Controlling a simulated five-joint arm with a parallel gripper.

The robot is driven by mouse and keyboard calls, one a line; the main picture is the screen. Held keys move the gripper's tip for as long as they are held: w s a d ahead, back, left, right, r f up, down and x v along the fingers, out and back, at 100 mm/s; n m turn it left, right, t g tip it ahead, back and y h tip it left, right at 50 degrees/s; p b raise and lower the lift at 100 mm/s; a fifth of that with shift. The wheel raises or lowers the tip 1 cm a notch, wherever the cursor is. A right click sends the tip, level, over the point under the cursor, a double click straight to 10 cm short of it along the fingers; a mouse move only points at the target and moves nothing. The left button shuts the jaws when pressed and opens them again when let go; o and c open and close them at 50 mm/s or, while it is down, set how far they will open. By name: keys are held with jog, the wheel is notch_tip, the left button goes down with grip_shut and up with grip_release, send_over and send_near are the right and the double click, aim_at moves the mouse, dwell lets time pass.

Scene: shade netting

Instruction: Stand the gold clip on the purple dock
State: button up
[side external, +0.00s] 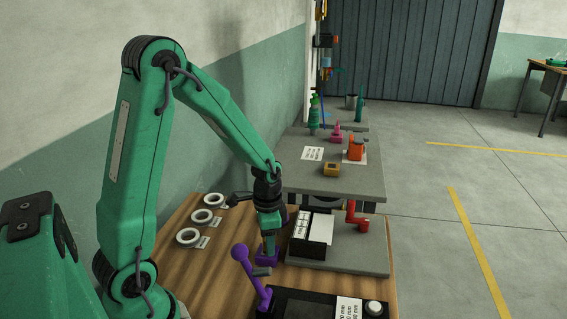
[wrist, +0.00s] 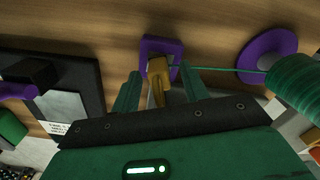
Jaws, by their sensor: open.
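The gold clip (wrist: 157,72) is in the wrist view, between the two fingers of my gripper (wrist: 160,74). The fingers are apart, with a gap on each side of the clip. The purple dock (wrist: 147,46) is a square frame on the wooden table, and the clip's upper end overlaps it in the picture. The clip appears to stand at the dock, but I cannot tell how it is seated. In the side external view my gripper (side external: 268,242) points down right over the dock (side external: 267,260), and the clip is hidden there.
A taut green cord (wrist: 222,69) runs from the clip area to a green spool (wrist: 297,80) near a purple disc (wrist: 268,50). A black control box (side external: 320,303) with a purple lever (side external: 241,255) stands in front. White rings (side external: 189,237) lie left; a grey two-level stand (side external: 345,185) is behind.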

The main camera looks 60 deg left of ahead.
jog(key=shift+r, duration=0.15)
jog(key=shift+r, duration=3.8)
jog(key=shift+c, duration=0.5)
